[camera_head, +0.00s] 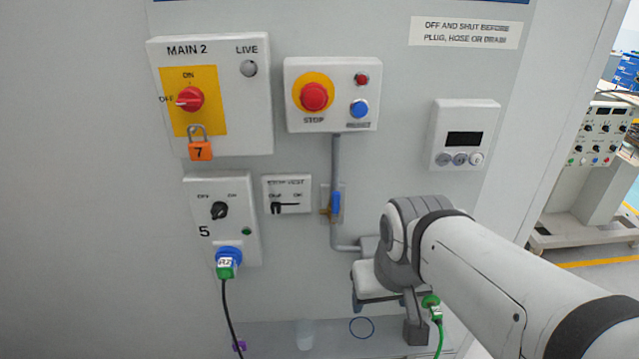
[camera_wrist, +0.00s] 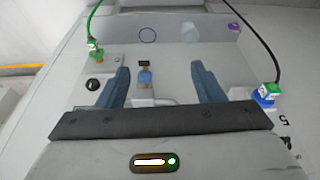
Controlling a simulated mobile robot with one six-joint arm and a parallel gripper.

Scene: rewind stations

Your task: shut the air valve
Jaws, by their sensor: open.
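The air valve (camera_head: 336,203) has a blue lever and a brass body on a grey vertical pipe. In the head view its lever stands upright, in line with the pipe. My gripper (camera_head: 358,302) is below and to the right of it in that view, partly hidden by my own wrist. In the wrist view my gripper (camera_wrist: 156,85) is open, its two blue-grey fingers wide apart. A small blue part with a brass-coloured piece, which looks like the valve (camera_wrist: 145,77), shows between the fingers, nearer the left one. I see no contact.
The stop box (camera_head: 333,93) is above. A green connector (camera_head: 430,302) with a green hose is at lower right. A blue ring (camera_head: 361,327) lies below.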

